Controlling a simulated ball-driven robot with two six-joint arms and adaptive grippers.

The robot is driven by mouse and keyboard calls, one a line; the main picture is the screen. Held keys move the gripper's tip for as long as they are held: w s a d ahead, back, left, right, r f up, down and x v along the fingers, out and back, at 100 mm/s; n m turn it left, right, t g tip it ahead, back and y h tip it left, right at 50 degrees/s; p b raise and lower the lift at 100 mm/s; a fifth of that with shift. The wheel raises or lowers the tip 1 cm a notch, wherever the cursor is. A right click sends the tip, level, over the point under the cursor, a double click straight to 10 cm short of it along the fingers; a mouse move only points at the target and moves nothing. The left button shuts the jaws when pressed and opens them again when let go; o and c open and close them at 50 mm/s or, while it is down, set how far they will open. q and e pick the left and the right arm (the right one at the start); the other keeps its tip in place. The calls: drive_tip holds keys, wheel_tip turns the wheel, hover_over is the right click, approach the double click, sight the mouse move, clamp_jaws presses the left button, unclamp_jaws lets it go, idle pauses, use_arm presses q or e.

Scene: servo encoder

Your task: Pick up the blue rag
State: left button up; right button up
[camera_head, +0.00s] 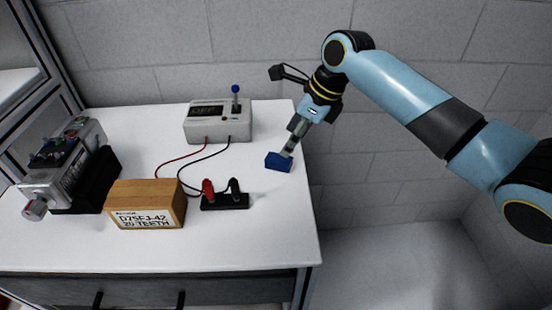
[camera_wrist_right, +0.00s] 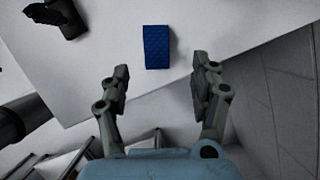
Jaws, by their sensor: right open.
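The blue rag (camera_head: 277,163) is a small folded block lying on the white table near its right edge. It also shows in the right wrist view (camera_wrist_right: 157,47) as a blue quilted rectangle, ahead of the fingertips and roughly in line with the gap between them. My right gripper (camera_head: 290,148) points down at the rag from its upper right in the head view. In the right wrist view the gripper (camera_wrist_right: 159,82) has its fingers apart with nothing between them. Whether a fingertip touches the rag cannot be told. My left gripper is not in view.
A black terminal block (camera_head: 225,201) with red and black plugs sits left of the rag. A grey switch box (camera_head: 218,123) with wires stands behind. A wooden labelled box (camera_head: 147,204) and a metal motor assembly (camera_head: 68,168) are further left. The table's right edge is close.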

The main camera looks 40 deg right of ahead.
sight(278, 158)
drive_tip(key=shift+w+a+f, duration=0.15)
drive_tip(key=shift+f, duration=0.4)
drive_tip(key=shift+w+a+f, duration=0.1)
drive_tip(key=shift+w+f, duration=0.05)
drive_tip(key=shift+f, duration=0.1)
drive_tip(key=x, duration=0.5)
drive_tip(key=shift+a, duration=0.25)
drive_tip(key=shift+c, duration=2.8)
drive_tip(key=c, duration=0.6)
drive_tip(key=shift+o, duration=0.2)
drive_tip(key=shift+r, duration=0.45)
drive_tip(key=v, duration=0.3)
drive_tip(key=shift+w+r, duration=0.15)
drive_tip(key=shift+r, duration=0.25)
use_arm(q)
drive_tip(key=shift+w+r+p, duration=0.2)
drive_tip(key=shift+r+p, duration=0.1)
use_arm(e)
drive_tip(key=s+d+r, duration=0.5)
drive_tip(key=s+r, duration=0.1)
drive_tip(key=s, duration=0.3)
drive_tip(key=shift+d+r, duration=0.25)
drive_tip(key=shift+d, duration=0.15)
